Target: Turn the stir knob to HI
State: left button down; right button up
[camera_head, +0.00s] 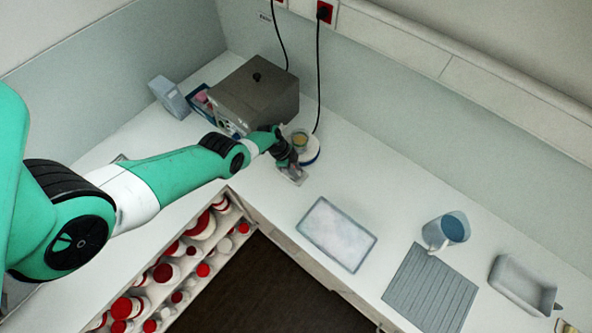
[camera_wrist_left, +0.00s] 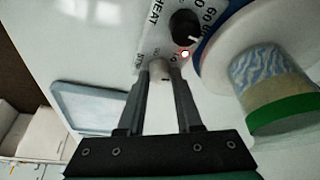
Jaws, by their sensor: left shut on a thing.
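The stirrer hotplate (camera_head: 312,158) stands on the bench, its white and blue-edged round plate (camera_wrist_left: 215,62) filling the right of the left wrist view. Its front panel (camera_head: 291,178) carries a black knob (camera_wrist_left: 184,27) beside the word HEAT and some numbers, with a lit red dot below it. A pale knob (camera_wrist_left: 160,74), the stir knob by its place beside the heat knob, is between my left fingertips. My left gripper (camera_head: 294,168) is shut on this pale knob; the fingers (camera_wrist_left: 159,70) partly hide it and its markings, so its setting cannot be read. My right gripper is not in view.
A beaker (camera_head: 299,138) stands on the plate, close to my left gripper. A grey-brown box-shaped device (camera_head: 255,95) is behind my left arm. A white tray (camera_head: 337,233), a blue jug (camera_head: 452,228) and a ribbed mat (camera_head: 431,288) lie rightward. Shelves of red-lidded jars (camera_head: 165,272) are below.

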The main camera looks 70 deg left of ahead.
pick_arm(q)
jog(key=shift+f+m+g+b, duration=0.1)
jog(key=shift+m+g+b, duration=0.2)
jog(key=shift+m+b, duration=0.8)
jog(key=shift+h, duration=0.3)
jog(key=c, duration=0.6)
grip_release()
jog(key=shift+r+p, duration=0.2)
jog(key=shift+p, duration=0.1)
